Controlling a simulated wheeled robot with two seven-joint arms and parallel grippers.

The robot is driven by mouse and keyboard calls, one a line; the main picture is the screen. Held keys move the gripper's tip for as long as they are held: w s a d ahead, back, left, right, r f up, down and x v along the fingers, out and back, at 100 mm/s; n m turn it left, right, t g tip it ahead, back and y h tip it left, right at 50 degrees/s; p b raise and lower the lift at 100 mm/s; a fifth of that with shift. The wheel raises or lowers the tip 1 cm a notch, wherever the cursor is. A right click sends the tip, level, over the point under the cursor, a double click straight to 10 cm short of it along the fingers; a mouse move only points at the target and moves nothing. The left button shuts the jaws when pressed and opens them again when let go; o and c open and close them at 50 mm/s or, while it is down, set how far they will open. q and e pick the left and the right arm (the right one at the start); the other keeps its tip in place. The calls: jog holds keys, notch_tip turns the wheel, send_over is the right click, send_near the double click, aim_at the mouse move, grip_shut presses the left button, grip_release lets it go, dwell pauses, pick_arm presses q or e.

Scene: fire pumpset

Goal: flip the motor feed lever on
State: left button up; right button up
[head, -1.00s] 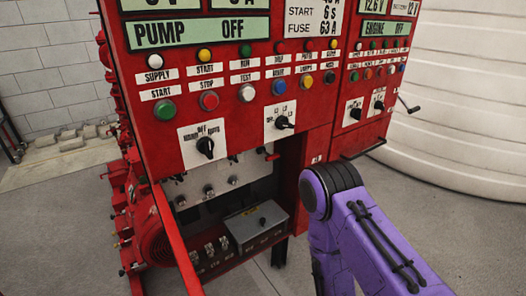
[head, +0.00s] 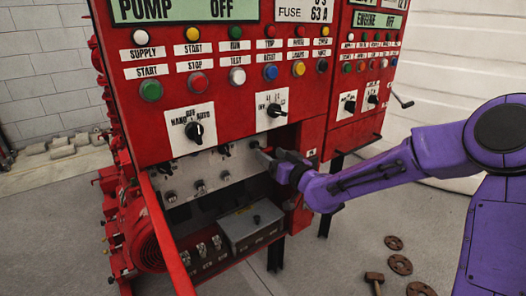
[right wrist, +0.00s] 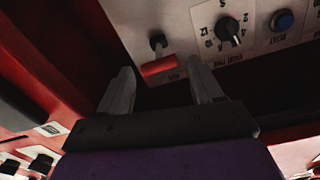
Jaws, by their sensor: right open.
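The lever, a red crossbar handle (right wrist: 160,66) on a short dark stem, sticks out of the pale lower panel in the right wrist view. A label beside it is too blurred to read. My right gripper (right wrist: 163,82) is open, with its two fingers pointing at the panel, one to each side of the red handle and apart from it. In the head view my right gripper (head: 265,155) reaches into the recess under the red cabinet and hides the lever. My left gripper is not in view.
The red cabinet's lower edge overhangs the recess. A grey box (head: 250,226) stands below. A hammer (head: 374,281) and rusty flanges (head: 399,264) lie on the floor.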

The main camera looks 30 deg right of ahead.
aim_at(267, 151)
jog(key=w, duration=0.5)
jog(key=shift+a, duration=0.3)
jog(key=shift+c, duration=0.4)
jog(key=c, duration=0.9)
jog(key=shift+r+p, duration=0.2)
jog(key=shift+p, duration=0.2)
jog(key=g+p, duration=0.1)
jog(key=p, duration=0.3)
jog(key=r+g+p, duration=0.1)
jog(key=p, duration=0.4)
jog(key=r+g+p, duration=0.1)
jog(key=g+p, duration=0.1)
jog(key=p, duration=0.2)
jog(key=shift+w+r+h, duration=0.1)
jog(key=shift+w+h, duration=0.15)
jog(key=shift+h, duration=0.05)
jog(key=shift+f+g+p, duration=0.25)
jog(key=shift+g+p, duration=0.05)
jog(key=shift+p, duration=0.35)
jog(key=shift+f, duration=0.1)
